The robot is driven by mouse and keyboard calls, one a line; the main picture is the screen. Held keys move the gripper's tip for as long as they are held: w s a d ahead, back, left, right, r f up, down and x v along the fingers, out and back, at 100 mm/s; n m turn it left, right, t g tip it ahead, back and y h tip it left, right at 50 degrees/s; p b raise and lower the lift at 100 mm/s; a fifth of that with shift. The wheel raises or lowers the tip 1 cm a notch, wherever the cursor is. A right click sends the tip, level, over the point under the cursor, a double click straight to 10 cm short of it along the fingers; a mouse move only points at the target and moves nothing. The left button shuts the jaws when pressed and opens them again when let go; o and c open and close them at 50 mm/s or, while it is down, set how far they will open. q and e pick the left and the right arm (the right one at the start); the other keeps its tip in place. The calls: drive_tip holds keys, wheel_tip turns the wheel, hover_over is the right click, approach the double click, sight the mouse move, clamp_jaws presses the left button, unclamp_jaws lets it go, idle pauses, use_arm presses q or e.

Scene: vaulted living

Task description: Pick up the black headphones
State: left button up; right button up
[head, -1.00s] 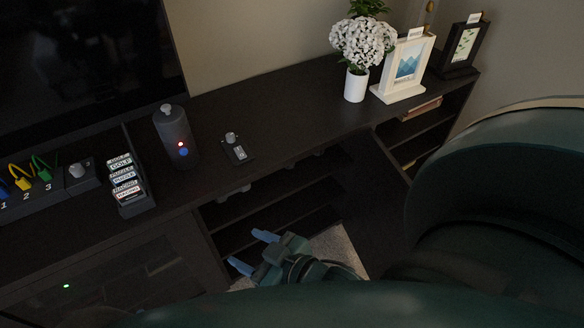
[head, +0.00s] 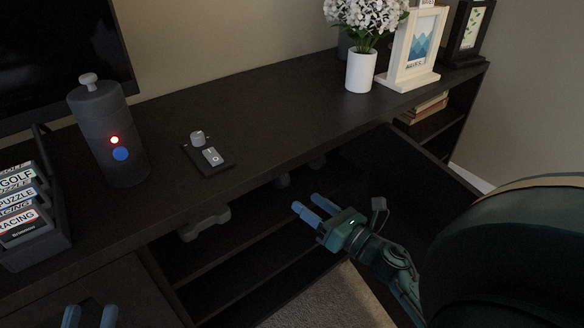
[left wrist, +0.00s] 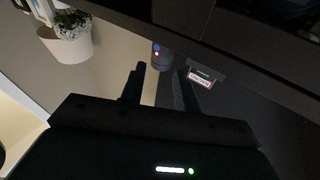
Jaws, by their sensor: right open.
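I cannot make out the black headphones in either view. My right gripper (head: 307,203) is open and empty in front of the cabinet's open shelves, its blue fingertips pointing left. My left gripper (head: 90,316) shows only as two blue fingertips at the bottom left of the head view, in front of the cabinet door. In the left wrist view its two dark fingers (left wrist: 160,85) stand apart with nothing visible between them. Dark grey objects hang under the cabinet top, including a controller-like one (head: 204,223); the shelves behind are in deep shadow.
The dark cabinet top (head: 272,110) carries a grey cylinder (head: 112,140) with red and blue lights, a small switch box (head: 208,156), a rack of labelled cartridges (head: 38,240), a white flower vase (head: 360,72) and picture frames (head: 412,50). Books (head: 424,106) lie on the right shelf.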

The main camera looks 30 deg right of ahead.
sight(288, 180)
drive_tip(key=w+d+f+n, duration=0.1)
drive_tip(key=w, duration=0.1)
drive_tip(key=w+n, duration=0.1)
drive_tip(key=w, duration=0.1)
drive_tip(key=w+d+f+n+g, duration=0.1)
drive_tip(key=w, duration=0.1)
drive_tip(key=shift+w+d+f+n+h, duration=0.3)
drive_tip(key=shift+d+h, duration=0.05)
drive_tip(key=shift+h, duration=0.05)
drive_tip(key=w, duration=0.2)
drive_tip(key=w+b, duration=0.1)
drive_tip(key=w, duration=0.1)
drive_tip(key=w+a, duration=0.1)
drive_tip(key=w, duration=0.1)
drive_tip(key=shift+w+f, duration=0.15)
drive_tip(key=shift+w, duration=0.05)
drive_tip(key=c, duration=1.2)
